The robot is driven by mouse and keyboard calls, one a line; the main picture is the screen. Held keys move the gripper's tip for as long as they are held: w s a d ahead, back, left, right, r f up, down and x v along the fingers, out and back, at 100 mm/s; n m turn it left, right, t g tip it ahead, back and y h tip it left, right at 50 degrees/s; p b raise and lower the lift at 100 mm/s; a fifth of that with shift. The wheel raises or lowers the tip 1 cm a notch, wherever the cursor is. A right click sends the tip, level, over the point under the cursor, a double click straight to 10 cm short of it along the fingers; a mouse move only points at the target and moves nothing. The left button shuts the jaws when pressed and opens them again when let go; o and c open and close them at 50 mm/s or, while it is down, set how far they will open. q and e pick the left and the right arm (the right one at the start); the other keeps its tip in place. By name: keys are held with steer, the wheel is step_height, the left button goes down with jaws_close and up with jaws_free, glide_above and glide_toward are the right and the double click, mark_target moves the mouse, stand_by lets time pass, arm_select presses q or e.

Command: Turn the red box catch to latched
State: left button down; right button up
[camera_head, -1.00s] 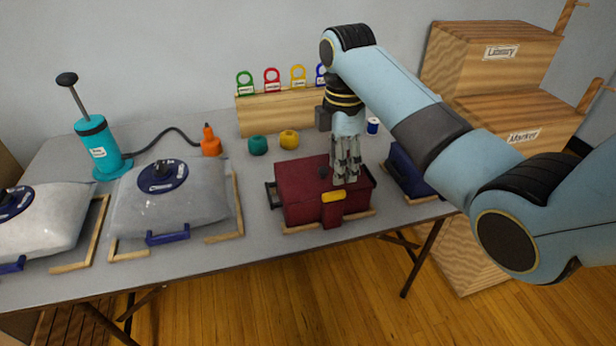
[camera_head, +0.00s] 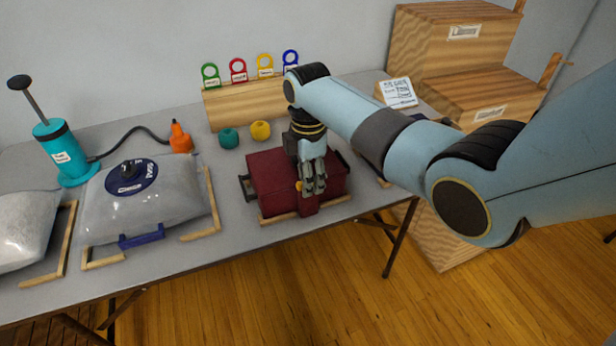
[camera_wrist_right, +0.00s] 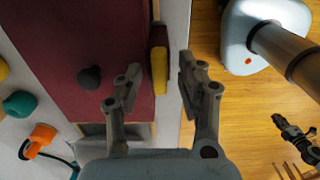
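The dark red box (camera_head: 275,177) stands on the table in the head view, its lid down. Its yellow catch (camera_wrist_right: 159,69) sits at the box's front edge in the right wrist view, its long side running along that edge. In the head view the catch is mostly hidden by my right gripper (camera_head: 313,190). In the right wrist view my right gripper (camera_wrist_right: 158,88) is open, one finger on each side of the catch's line, with visible gaps. A dark knob (camera_wrist_right: 89,78) is on the lid. My left gripper is not in the head view; a small dark jointed shape low right in the wrist view may be it.
Wooden strips frame the red box. A teal yarn ball (camera_head: 228,138) and a yellow one (camera_head: 260,131) lie behind it. A clear bag (camera_head: 150,205) with a blue clip lies left, near a teal pump (camera_head: 62,152). Wooden crates (camera_head: 455,50) stand right.

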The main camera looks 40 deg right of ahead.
jaws_close()
stand_by(0.3)
steer(key=shift+r+m+p, duration=0.2)
steer(key=shift+m+p, duration=1.1)
steer(key=shift+m, duration=0.1)
steer(key=m+p, duration=0.2)
steer(key=m, duration=0.1)
steer(key=shift+m, duration=0.4)
steer(key=m+p, duration=0.2)
steer(key=m, duration=0.3)
steer(key=shift+f, duration=0.1)
steer(key=m+p, duration=0.1)
steer(key=m, duration=0.5)
steer(key=shift+p, duration=0.3)
steer(key=shift+m, duration=0.3)
